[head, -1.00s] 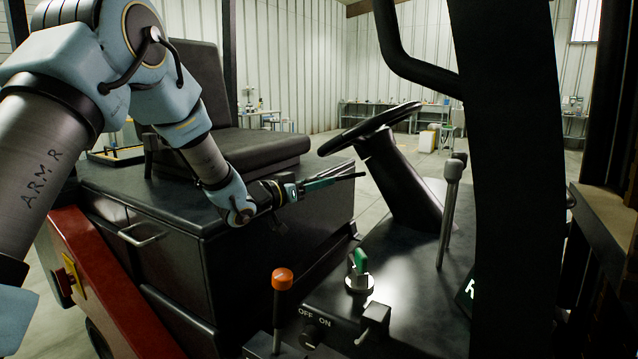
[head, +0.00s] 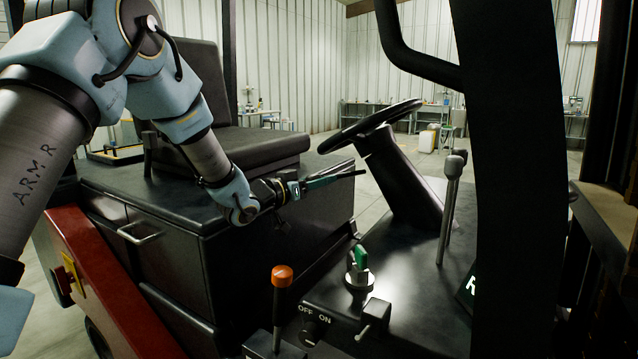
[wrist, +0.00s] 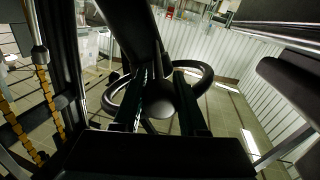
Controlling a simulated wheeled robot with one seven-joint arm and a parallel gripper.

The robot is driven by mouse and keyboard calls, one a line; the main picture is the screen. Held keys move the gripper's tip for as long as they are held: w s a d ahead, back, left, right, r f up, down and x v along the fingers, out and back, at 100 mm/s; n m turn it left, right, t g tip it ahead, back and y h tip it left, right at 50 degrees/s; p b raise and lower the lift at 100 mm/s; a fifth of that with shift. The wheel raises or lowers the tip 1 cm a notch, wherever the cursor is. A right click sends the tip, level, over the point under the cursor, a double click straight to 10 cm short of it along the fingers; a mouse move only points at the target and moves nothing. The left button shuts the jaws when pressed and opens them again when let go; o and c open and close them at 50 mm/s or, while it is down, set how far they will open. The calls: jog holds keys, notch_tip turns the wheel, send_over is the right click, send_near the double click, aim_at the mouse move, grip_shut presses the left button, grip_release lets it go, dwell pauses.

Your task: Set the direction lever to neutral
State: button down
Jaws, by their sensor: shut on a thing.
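My gripper (head: 340,175) is beside the steering column (head: 398,180), on its left and below the steering wheel (head: 370,127). Its slim fingers are closed on a thin dark stalk (head: 358,174), which looks like the direction lever on the column. The fingers hide most of it, and its exact position is hard to read. In the wrist view, the two fingers (wrist: 160,90) reach forward on either side of a dark rounded shape, with the ring of the steering wheel (wrist: 207,82) behind them.
A dark pillar (head: 515,180) blocks the view at right. The seat (head: 262,148) is behind my forearm.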

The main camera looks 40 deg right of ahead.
jog(key=s+n+t+b, duration=0.1)
jog(key=s+t+b, duration=0.1)
jog(key=s+n+t+b, duration=0.1)
jog(key=t+b, duration=0.1)
jog(key=b, duration=0.1)
jog(key=s+n+t+y+b, duration=0.1)
jog(key=s+b, duration=0.1)
jog(key=b, duration=0.1)
jog(key=shift+s+d+r+n+t, duration=0.1)
jog(key=shift+s+d+n+t, duration=0.15)
jog(key=shift+s+n+t, duration=0.15)
jog(key=shift+c, duration=2.2)
grip_release()
jog(key=shift+a, duration=0.1)
jog(key=b+v, duration=0.2)
jog(key=v, duration=0.8)
jog(key=shift+a, duration=0.3)
